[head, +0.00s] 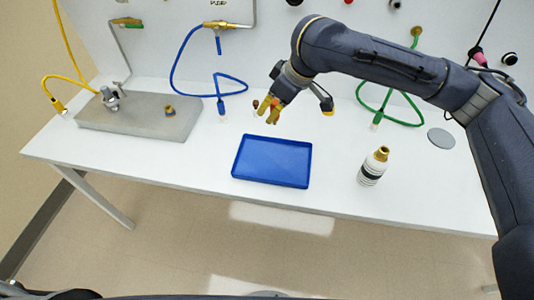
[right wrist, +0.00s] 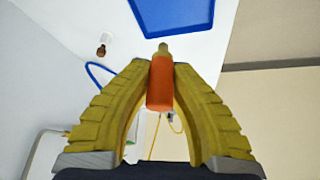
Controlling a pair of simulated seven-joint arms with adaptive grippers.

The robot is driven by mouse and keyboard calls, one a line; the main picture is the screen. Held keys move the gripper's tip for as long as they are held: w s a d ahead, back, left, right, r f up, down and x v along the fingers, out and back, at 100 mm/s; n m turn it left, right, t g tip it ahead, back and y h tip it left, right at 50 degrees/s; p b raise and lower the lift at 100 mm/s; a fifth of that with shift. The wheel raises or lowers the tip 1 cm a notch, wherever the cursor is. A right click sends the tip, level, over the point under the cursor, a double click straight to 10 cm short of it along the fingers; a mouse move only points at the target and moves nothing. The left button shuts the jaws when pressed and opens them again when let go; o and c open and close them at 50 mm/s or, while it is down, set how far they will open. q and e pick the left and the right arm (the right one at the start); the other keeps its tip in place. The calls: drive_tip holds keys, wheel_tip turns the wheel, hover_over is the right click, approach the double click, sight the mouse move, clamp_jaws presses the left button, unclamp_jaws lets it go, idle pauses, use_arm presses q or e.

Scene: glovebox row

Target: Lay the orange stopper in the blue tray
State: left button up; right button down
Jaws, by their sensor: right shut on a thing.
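The orange stopper (right wrist: 160,88) is between the fingertips of my right gripper (right wrist: 161,72), which is shut on it. Its narrow tan end sticks out past the fingertips. In the head view my right gripper (head: 269,110) is above the table, just behind the far edge of the blue tray. The blue tray (head: 272,184) lies empty on the white table near its front edge. Part of the tray also shows at the top of the right wrist view (right wrist: 182,14). My left gripper is not in view.
A small brown-capped vial (right wrist: 103,46) stands near the gripper. A grey slab (head: 135,122) with fittings is at left. Blue (head: 221,108) and green (head: 403,122) hoses hang behind.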

wheel_tip(320, 180, down, 17)
drive_tip(key=shift+r, duration=0.1)
idle(0.6)
drive_tip(key=shift+f, duration=0.2)
drive_tip(key=c, duration=1.3)
unclamp_jaws()
drive_tip(key=shift+r, duration=0.1)
drive_tip(key=v, duration=1.2)
